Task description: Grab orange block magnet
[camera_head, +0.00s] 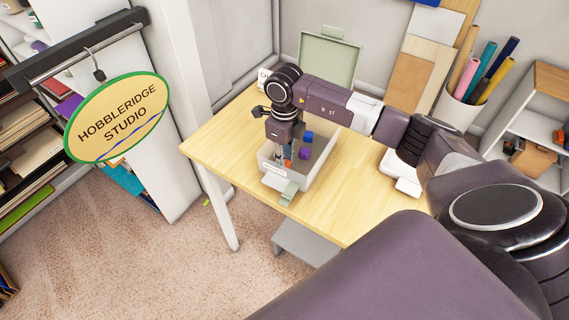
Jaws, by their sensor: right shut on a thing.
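The orange block magnet (288,152) is a small orange patch between the fingers of my right gripper (285,158), which is shut on it. The gripper points down into an open box (266,158) with light walls on the wooden table. A blue block (308,137) and a purple block (305,153) are in the same box, right of the gripper. The fingers hide part of the orange block, and I cannot tell whether it touches the box floor. My left gripper is not in view.
The wooden table (225,135) is bare to the left of the box. A pale green upright panel (330,58) stands behind the box. A holder (455,108) with colored rolls stands at the right. A hanging oval sign (118,115) is at the left.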

